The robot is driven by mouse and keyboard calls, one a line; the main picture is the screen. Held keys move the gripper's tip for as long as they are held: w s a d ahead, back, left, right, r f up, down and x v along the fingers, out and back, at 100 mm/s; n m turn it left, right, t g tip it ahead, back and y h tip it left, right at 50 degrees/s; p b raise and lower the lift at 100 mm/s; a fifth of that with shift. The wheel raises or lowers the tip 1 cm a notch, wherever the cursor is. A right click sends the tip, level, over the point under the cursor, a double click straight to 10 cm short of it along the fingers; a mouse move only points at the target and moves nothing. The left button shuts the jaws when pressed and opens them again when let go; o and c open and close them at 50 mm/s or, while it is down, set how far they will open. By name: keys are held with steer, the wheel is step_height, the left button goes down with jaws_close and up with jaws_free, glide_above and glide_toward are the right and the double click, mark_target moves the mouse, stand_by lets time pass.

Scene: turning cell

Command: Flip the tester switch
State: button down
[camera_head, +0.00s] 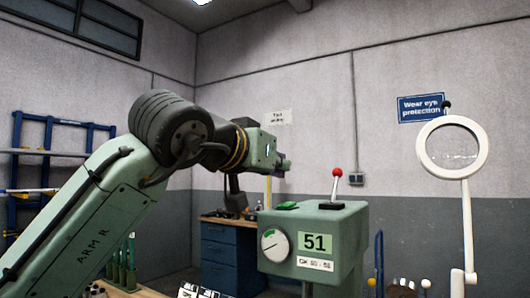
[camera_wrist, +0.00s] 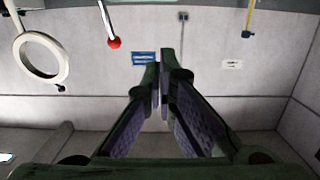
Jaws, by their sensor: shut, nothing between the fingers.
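The tester (camera_head: 350,232) is a green box with a dial, a display reading 51 and a label. Its switch (camera_head: 337,173) is a thin lever with a red ball, standing from a black base on top, nearly upright with a slight lean right. My gripper (camera_head: 286,165) is at the left of the lever, around the height of the ball, apart from it in the picture. In the wrist view, which is upside down, the gripper's fingers (camera_wrist: 161,65) are together and empty. The switch's red ball (camera_wrist: 113,43) shows there at upper left, clear of the fingers.
A white ring magnifier (camera_head: 451,148) on a stand is right of the tester. A flat green piece (camera_head: 288,206) lies on the tester's top. A blue drawer bench (camera_head: 220,255) stands behind. A blue eye-protection sign (camera_head: 421,107) hangs on the wall.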

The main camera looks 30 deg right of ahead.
mark_target(286, 206)
steer(key=shift+x, duration=1)
step_height(286, 206, down, 2)
steer(key=shift+w+d+f, duration=0.1)
steer(key=shift+d+f, duration=0.05)
steer(key=shift+f, duration=0.1)
steer(key=shift+w+f+p, duration=0.1)
steer(key=shift+f+p, duration=0.2)
steer(key=shift+f, duration=0.1)
steer(key=shift+d+f, duration=0.1)
steer(key=shift+f, duration=0.25)
